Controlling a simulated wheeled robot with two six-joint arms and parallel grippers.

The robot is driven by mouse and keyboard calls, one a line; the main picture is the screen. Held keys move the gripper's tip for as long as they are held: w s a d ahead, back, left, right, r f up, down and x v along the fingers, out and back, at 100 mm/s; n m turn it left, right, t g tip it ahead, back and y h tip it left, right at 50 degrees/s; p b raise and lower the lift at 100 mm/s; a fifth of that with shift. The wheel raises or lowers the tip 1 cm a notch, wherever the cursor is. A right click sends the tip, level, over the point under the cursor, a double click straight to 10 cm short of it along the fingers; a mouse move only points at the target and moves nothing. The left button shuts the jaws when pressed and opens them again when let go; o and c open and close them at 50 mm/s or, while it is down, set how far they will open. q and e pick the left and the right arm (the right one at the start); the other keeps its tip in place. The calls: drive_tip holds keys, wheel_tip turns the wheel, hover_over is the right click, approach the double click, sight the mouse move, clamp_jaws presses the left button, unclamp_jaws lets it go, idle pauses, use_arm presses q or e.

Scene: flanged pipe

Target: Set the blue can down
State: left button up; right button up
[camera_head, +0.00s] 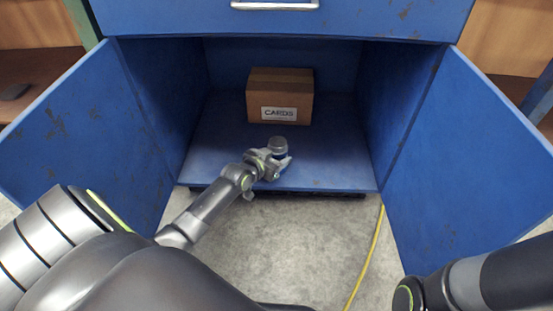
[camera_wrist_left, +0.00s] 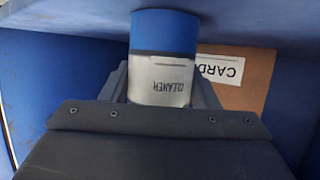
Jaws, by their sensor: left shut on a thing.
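The blue can (camera_wrist_left: 164,32) has a white band lettered "CLEANER" and shows upside down in the left wrist view. In the head view the can (camera_head: 279,146) shows mostly its grey top, over the front part of the cabinet floor. My left gripper (camera_head: 274,163) is shut on the can, with a finger on each side of it. The can's blue end is close to the cabinet floor (camera_head: 220,150); I cannot tell whether it touches. My right gripper is out of view; only part of that arm shows at the lower right.
A brown box (camera_head: 280,84) labelled "CARDS" stands at the back of the open blue cabinet, behind the can. The left door (camera_head: 90,125) and right door (camera_head: 465,165) stand open. Cabinet floor is free on both sides. A yellow cable (camera_head: 367,262) lies on the ground.

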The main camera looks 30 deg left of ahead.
use_arm(q)
drive_tip(key=o, duration=0.8)
drive_tip(key=shift+f, duration=0.15)
drive_tip(key=o, duration=0.4)
drive_tip(key=shift+o, duration=0.2)
